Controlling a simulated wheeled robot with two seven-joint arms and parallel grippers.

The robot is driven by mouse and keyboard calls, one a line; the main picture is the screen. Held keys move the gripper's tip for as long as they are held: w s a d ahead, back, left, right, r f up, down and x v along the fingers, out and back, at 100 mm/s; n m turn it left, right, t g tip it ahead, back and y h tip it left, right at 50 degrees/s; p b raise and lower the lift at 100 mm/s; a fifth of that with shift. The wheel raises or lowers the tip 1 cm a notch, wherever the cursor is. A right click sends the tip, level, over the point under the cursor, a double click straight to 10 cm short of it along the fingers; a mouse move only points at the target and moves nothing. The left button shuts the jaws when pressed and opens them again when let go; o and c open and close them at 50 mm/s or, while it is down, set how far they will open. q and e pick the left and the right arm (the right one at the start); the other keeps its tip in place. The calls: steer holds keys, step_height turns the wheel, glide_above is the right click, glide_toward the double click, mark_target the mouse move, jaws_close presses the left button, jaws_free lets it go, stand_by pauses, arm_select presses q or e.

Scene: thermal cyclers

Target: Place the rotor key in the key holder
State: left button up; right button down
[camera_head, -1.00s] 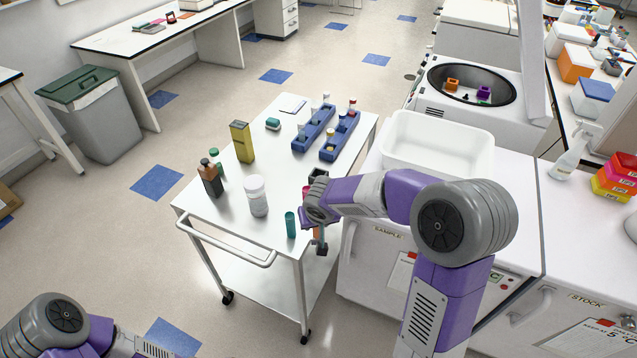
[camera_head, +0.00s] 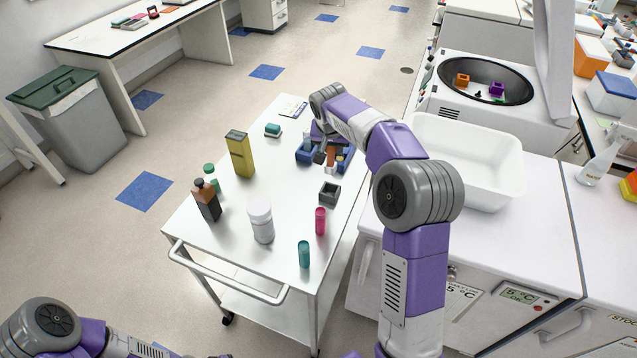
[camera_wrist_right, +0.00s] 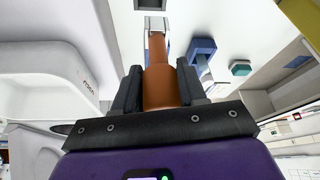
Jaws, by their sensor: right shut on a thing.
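My right gripper (camera_head: 325,155) is shut on the rotor key, gripping its orange-brown handle (camera_wrist_right: 158,85); the handle also shows in the head view (camera_head: 331,156). In the right wrist view a paler shaft extends beyond the handle, toward a dark square block. A dark grey square block with an open top, seemingly the key holder (camera_head: 330,192), stands on the cart, nearer the front than the gripper. The key is over the cart beside the blue racks, apart from the block in the head view. My left gripper is out of view; only its arm shows at lower left.
The blue tube racks (camera_head: 305,152) are partly hidden behind my right arm. A pink tube (camera_head: 320,221), teal tube (camera_head: 304,254), white jar (camera_head: 260,221), brown bottle (camera_head: 207,202) and yellow box (camera_head: 240,154) stand on the cart (camera_head: 285,180). A white tub (camera_head: 480,165) is right of the arm.

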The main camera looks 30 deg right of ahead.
mark_target(330, 167)
steer(key=shift+b, duration=0.3)
steer(key=shift+s+a+f+b, duration=0.15)
steer(key=shift+s+b, duration=0.3)
steer(key=shift+b, duration=0.5)
steer(key=shift+s+a+f+b, duration=0.1)
steer(key=shift+s+b, duration=0.1)
steer(key=shift+b, duration=0.1)
step_height(330, 167, down, 9)
steer(key=b, duration=0.2)
steer(key=shift+w+f+b, duration=0.1)
steer(key=shift+b, duration=0.3)
steer(key=shift+f, duration=0.1)
steer(key=shift+f, duration=0.15)
steer(key=c, duration=0.6)
jaws_free()
steer(key=shift+c, duration=0.2)
